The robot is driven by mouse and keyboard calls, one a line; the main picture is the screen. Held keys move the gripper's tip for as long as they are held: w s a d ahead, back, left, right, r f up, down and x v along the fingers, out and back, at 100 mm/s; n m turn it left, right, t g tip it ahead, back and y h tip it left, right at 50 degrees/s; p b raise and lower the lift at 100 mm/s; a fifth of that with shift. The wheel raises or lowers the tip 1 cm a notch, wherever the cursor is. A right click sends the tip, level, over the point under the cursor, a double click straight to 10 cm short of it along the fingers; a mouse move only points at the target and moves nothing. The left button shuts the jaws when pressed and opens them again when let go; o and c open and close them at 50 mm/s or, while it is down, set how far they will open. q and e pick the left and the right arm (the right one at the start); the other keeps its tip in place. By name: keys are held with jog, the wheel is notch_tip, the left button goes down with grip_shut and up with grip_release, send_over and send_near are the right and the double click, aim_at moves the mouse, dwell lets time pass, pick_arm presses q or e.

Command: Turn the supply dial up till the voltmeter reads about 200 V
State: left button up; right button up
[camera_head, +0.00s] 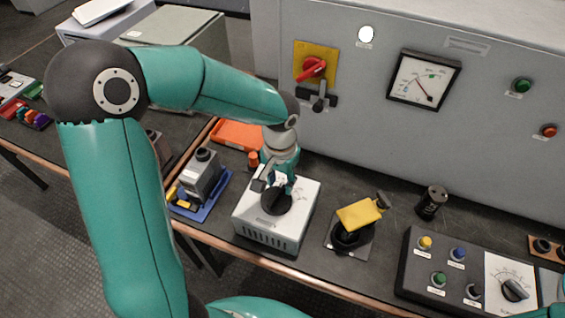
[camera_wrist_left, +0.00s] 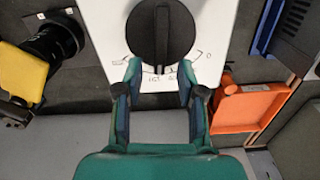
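The supply box (camera_head: 292,236) is white with a round black dial (camera_head: 277,202) on top; the dial (camera_wrist_left: 161,28) and its printed scale also show in the left wrist view. My left gripper (camera_head: 278,181) is over the dial from the far side. In the left wrist view its fingers (camera_wrist_left: 159,68) are spread with a gap between them, at the dial's near edge. I cannot tell whether they touch it. My right gripper is not in view.
A yellow-handled device (camera_head: 360,213) stands right of the box, with a black cylinder (camera_head: 431,203) beyond. A control panel (camera_head: 412,277) is at lower right. A blue tray (camera_head: 213,201) is left, an orange tray (camera_head: 232,135) behind. A red switch (camera_head: 314,68) is on the cabinet.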

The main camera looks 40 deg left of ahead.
aim_at(281, 187)
pick_arm(q)
notch_tip(281, 187, up, 10)
dwell(0.4)
dwell(4.3)
